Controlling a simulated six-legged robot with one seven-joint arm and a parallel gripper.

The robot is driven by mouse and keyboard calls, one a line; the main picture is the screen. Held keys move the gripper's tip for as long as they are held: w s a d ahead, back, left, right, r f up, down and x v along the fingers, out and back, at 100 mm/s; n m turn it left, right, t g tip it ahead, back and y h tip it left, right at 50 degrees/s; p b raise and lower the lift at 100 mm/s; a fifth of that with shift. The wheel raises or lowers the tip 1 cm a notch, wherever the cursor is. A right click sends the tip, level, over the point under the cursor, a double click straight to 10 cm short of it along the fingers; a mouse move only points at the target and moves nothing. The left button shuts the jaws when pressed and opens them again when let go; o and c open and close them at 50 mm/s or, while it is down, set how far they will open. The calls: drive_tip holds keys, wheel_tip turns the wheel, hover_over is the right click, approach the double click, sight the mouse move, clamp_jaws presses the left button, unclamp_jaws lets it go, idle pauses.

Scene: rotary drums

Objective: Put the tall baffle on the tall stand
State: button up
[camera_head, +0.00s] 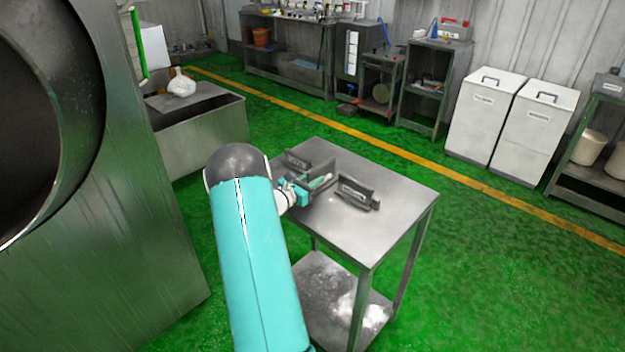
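A metal table (395,208) stands in the middle of the view. A dark labelled piece (355,191) stands at the centre of its top, and another dark labelled piece (297,160) is at its back left. Their labels are too small to read, so I cannot tell which is the tall stand. A grey plate-like part (321,180) stands between them at my gripper; it may be the tall baffle. My gripper (304,190) is low over the table's left side, close to this part. My teal arm partly hides it, and its fingers are too small to judge.
A large grey drum machine (110,200) fills the left. A metal box (205,140) with a white bag (181,84) stands behind my arm. White bins (483,115), shelves and benches line the back wall. The green floor at right is clear.

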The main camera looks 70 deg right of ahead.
drive_tip(key=shift+r, duration=0.1)
drive_tip(key=shift+w+a, duration=0.1)
drive_tip(key=shift+a, duration=0.15)
drive_tip(key=v, duration=1.1)
drive_tip(key=shift+w+a, duration=0.1)
drive_tip(key=shift+a, duration=0.1)
